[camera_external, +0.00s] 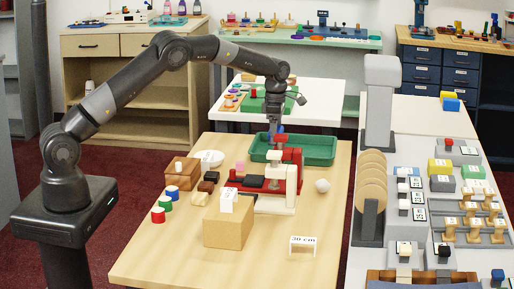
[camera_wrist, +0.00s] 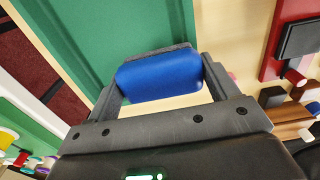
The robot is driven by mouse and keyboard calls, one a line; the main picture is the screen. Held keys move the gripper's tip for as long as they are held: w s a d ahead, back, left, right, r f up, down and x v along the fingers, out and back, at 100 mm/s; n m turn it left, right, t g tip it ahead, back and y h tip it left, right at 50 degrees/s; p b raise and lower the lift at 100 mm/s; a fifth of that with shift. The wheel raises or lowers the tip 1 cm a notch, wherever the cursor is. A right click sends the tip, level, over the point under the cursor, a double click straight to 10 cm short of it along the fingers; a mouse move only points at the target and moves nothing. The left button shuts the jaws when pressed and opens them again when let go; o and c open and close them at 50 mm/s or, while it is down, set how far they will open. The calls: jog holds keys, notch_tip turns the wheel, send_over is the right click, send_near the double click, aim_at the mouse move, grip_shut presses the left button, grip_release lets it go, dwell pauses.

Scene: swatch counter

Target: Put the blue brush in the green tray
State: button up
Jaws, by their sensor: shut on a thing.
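The blue brush (camera_wrist: 158,76) is between the two fingers of my gripper (camera_wrist: 160,88) in the wrist view, with a dark grey strip along its far side. My gripper is shut on it. The height gap is unclear.
A red and white device (camera_external: 285,180) stands just in front of the tray. A wooden block (camera_external: 228,228), a brown box (camera_external: 182,176), a white dish (camera_external: 208,157) and a white ball (camera_external: 322,185) are nearby.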

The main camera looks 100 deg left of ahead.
jog(key=shift+s+a+f, duration=0.2)
jog(key=shift+a+f, duration=0.55)
jog(key=shift+a, duration=0.3)
jog(key=shift+f, duration=1.9)
jog(key=shift+f, duration=0.15)
jog(key=o, duration=0.7)
notch_tip(320, 180, up, 12)
jog(key=shift+r, duration=0.1)
